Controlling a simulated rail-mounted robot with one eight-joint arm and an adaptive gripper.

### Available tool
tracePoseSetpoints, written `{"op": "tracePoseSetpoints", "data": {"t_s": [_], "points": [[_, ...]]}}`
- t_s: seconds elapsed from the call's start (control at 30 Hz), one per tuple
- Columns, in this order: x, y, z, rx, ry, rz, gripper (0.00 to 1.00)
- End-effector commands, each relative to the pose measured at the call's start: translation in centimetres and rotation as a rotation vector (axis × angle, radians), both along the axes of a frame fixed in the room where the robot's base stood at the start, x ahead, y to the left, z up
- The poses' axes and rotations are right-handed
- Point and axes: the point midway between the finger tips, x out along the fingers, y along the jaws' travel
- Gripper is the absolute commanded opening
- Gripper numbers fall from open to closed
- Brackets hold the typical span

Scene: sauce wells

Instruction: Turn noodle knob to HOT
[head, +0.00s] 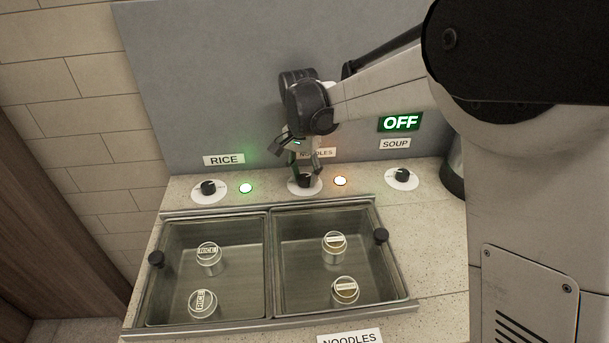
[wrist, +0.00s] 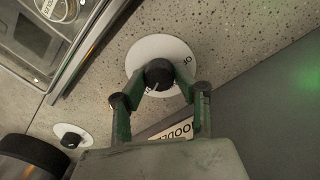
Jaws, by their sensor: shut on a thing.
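The noodle knob (wrist: 158,74) is a black knob on a white round dial (wrist: 177,47), below the partly hidden NOODLES label (head: 322,153). In the head view the knob (head: 305,181) sits behind the two wells, in the middle of three knobs. My gripper (wrist: 160,88) reaches down over it, and its green-and-black fingers are shut on the knob from both sides. A pale pointer line shows on the knob in the wrist view. Most of the dial's lettering is hidden or too small to read. An orange light (head: 340,181) glows just right of the dial.
The rice knob (head: 208,187) with a green light (head: 246,188) is at left. The soup knob (head: 402,175) is at right, under a green OFF sign (head: 400,122). Two wells with lidded containers lie in front, with black handles (head: 380,236) at their sides. A grey wall (head: 215,80) stands behind.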

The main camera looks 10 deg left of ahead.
Motion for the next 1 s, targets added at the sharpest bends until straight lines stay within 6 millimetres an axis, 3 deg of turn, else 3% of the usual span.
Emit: {"op": "tracePoseSetpoints", "data": {"t_s": [0.67,0.7,0.8,1.0], "points": [[0.03,0.01,0.04,0.001,-0.001,-0.063,0.03],[0.03,0.01,0.04,0.001,-0.001,-0.063,0.33],[0.02,0.01,0.03,0.001,-0.001,-0.062,0.47],[0.02,0.01,0.02,0.001,-0.001,-0.062,0.48]]}}
